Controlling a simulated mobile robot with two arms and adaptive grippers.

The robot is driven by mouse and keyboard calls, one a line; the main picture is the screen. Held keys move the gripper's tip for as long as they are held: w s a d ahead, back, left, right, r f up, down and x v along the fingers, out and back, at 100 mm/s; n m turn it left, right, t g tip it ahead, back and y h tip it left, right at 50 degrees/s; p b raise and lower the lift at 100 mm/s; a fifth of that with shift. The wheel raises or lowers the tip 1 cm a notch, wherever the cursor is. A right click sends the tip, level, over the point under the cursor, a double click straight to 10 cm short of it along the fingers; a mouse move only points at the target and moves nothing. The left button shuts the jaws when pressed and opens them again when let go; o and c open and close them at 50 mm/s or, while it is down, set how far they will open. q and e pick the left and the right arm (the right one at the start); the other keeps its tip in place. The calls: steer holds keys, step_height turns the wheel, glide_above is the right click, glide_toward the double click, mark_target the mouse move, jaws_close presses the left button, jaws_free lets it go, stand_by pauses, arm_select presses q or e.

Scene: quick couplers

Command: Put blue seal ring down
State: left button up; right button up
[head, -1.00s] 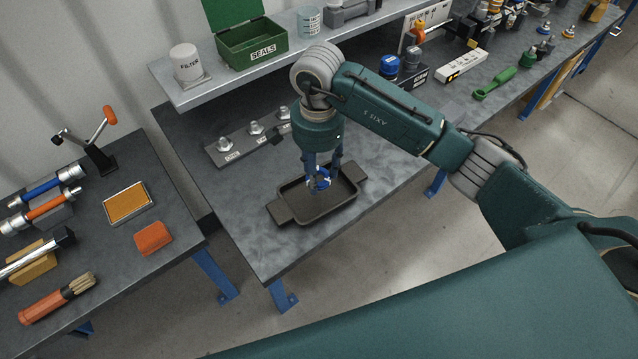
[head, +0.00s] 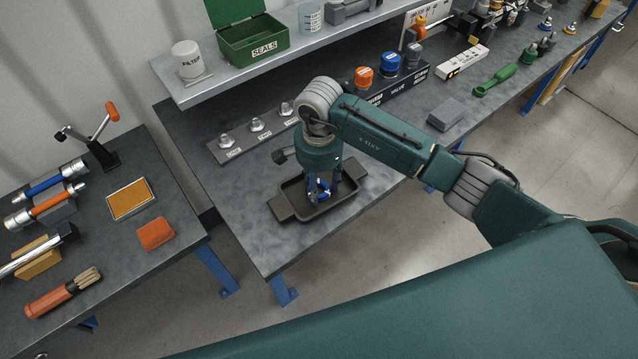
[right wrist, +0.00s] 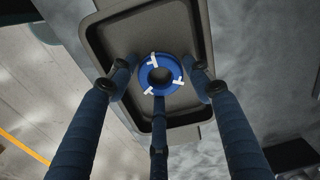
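The blue seal ring (right wrist: 160,75), with white tabs on it, lies in the dark shallow tray (right wrist: 103,35) in the right wrist view. In the head view the ring (head: 323,190) shows partly between the fingers, low in the tray (head: 284,208). My right gripper (right wrist: 160,80) points down over the tray with its fingers spread around the ring. Gaps show between the ring and the two side fingers; the third finger overlaps its near edge, and I cannot tell if it touches. The right gripper also shows in the head view (head: 323,193). My left gripper is not in view.
Behind the tray is a plate with several metal fittings (head: 257,127). A shelf above holds the green SEALS box (head: 255,40) and a white filter canister (head: 187,60). A grey block (head: 446,114) lies to the right. The bench front left of the tray is clear.

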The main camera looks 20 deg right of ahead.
steer(key=shift+r, duration=0.1)
steer(key=shift+r, duration=0.15)
steer(key=shift+w+r, duration=0.1)
steer(key=shift+r, duration=0.15)
step_height(320, 180, up, 11)
steer(key=b, duration=0.3)
steer(key=shift+r+b, duration=0.2)
steer(key=shift+b, duration=0.15)
